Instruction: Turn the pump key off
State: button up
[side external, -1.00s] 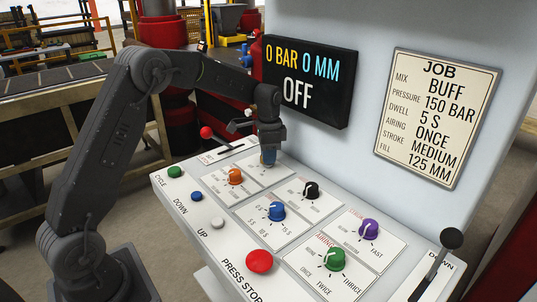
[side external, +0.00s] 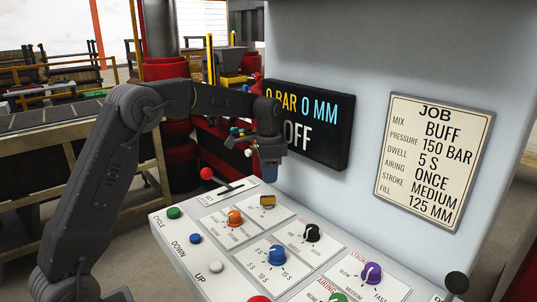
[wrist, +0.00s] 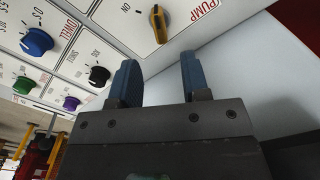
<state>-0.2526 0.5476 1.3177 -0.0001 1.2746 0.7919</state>
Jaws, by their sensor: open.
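The brass pump key (side external: 267,200) sits at the top of the sloped panel; its label PUMP is beside it in the wrist view, where the key (wrist: 158,22) shows upside down with an ON mark on one side. Its handle lies nearly upright in that picture. My gripper (side external: 269,172) hangs above the key, apart from it. In the wrist view my gripper's two blue fingers (wrist: 160,70) are spread with nothing between them. The screen (side external: 305,125) reads 0 BAR, 0 MM and OFF, partly covered by my wrist.
Close to the key are an orange knob (side external: 235,217), a black knob (side external: 312,232) and a red-balled lever (side external: 207,174). A blue knob (side external: 277,255) and purple knob (side external: 371,273) sit lower. The JOB card (side external: 433,160) is on the wall. Air above the panel is clear.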

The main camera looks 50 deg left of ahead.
notch_tip(320, 180, up, 6)
dwell(0.6)
jog(key=s+d+r+n+t, duration=0.2)
jog(key=s+d+r, duration=0.15)
jog(key=s, duration=0.45)
jog(key=s+d+r+n+t, duration=0.1)
jog(key=s+d+r, duration=0.1)
jog(key=s+d, duration=0.4)
jog(key=s+d+f+n+t, duration=0.1)
jog(key=s+f, duration=0.2)
jog(key=s, duration=0.5)
jog(key=s+d+f+n+t, duration=0.1)
jog(key=s+d+f+n, duration=0.1)
jog(key=s, duration=0.6)
jog(key=shift+d+f+t, duration=0.15)
jog(key=shift+f+t, duration=0.15)
jog(key=shift+f, duration=0.4)
jog(key=shift+w, duration=0.1)
